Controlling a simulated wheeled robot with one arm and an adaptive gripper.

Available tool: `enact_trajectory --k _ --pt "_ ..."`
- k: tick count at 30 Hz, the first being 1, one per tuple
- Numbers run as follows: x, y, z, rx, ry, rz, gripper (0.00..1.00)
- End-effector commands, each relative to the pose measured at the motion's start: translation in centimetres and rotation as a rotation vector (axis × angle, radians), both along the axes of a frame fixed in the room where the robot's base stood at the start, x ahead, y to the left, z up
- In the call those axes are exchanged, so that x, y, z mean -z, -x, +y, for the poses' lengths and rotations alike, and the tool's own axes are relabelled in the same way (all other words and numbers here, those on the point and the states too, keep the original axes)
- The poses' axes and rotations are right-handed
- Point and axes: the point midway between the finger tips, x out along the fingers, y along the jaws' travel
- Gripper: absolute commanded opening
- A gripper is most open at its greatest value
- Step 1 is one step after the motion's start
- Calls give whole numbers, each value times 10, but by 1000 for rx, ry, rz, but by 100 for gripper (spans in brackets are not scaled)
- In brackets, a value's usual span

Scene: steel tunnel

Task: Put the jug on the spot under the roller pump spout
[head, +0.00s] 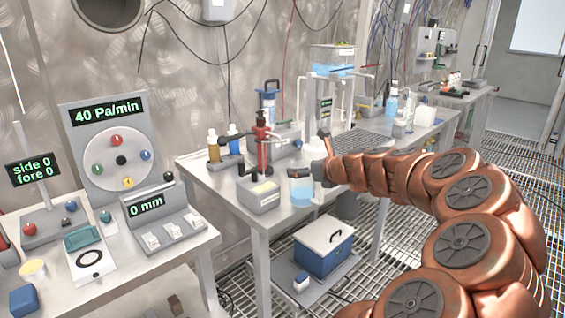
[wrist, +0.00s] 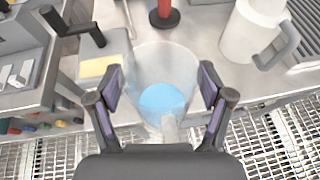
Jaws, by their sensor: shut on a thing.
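A clear jug (wrist: 160,98) with blue liquid in it is between the two fingers of my gripper (wrist: 161,86) in the wrist view, and the fingers are shut on its sides. In the head view the jug (head: 301,191) is at the front edge of the middle table, at the end of my arm. I cannot tell whether its base touches the table. A red upright post with a black side arm (head: 262,135) stands behind it and may be a pump. I cannot tell for sure which device is the roller pump. A black ring on a white plate (head: 90,258) lies on the left table.
A grey box with a yellow label (head: 259,196) stands left of the jug. A white handled vessel (wrist: 250,32) is right of it in the wrist view. The left table carries a round dial panel (head: 118,150) and a "0 mm" unit (head: 160,215). A blue case (head: 322,247) is below.

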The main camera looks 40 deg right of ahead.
Motion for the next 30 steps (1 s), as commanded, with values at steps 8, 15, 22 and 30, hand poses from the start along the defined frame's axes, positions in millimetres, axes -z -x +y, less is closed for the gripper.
enact_trajectory --k 8,15,22,30 --pt "1 -46 -7 -3 0 1 19" --pt "0 -67 -12 0 0 -1 19" --pt "1 -78 -12 -2 0 1 19" --pt "0 -108 -18 -1 2 -1 19"
